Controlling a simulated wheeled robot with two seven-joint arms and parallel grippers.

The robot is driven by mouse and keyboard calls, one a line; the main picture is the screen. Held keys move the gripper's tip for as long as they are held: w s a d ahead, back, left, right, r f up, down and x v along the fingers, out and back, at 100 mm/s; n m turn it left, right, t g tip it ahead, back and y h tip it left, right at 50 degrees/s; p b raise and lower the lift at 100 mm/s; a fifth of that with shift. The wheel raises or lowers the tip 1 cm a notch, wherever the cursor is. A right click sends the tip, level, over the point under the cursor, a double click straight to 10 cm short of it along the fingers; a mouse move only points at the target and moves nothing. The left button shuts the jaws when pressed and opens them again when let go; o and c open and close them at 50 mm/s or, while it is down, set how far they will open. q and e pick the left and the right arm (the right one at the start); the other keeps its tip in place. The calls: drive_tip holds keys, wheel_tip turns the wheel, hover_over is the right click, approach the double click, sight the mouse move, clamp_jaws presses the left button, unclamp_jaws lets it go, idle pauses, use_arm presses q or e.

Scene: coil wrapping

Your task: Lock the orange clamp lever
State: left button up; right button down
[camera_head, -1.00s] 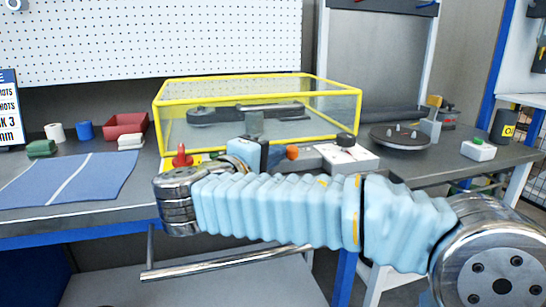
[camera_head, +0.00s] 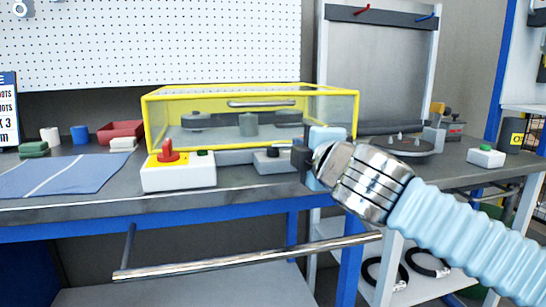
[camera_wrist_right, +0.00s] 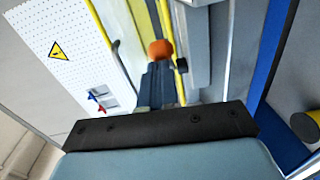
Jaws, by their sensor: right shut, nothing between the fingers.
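The orange clamp lever shows only as an orange knob (camera_wrist_right: 160,50) in the right wrist view, just beyond the tips of my right gripper (camera_wrist_right: 157,72). The fingers are shut and look empty. I cannot tell whether they touch the knob. In the head view my right gripper (camera_head: 302,160) is in front of the bench, near the right front corner of the yellow-framed guard (camera_head: 352,122). The orange knob is hidden there behind the hand and wrist. My left gripper is in neither view.
A white box (camera_head: 180,178) with a red knob and green button stands at the bench front. A grey box (camera_head: 276,166) with a black knob is left of my gripper. A round dark plate (camera_head: 402,147) lies to the right. A blue mat (camera_head: 70,175) covers the left end.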

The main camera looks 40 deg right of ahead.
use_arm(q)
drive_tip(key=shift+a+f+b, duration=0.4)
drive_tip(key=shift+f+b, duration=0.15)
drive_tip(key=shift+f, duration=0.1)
use_arm(e)
drive_tip(key=shift+w+d+n+y, duration=0.2)
drive_tip(key=shift+d+y, duration=0.1)
drive_tip(key=shift+d, duration=0.3)
drive_tip(key=shift+w+d+n+y, duration=0.1)
drive_tip(key=shift+d+n+y, duration=0.15)
drive_tip(key=shift+d, duration=0.5)
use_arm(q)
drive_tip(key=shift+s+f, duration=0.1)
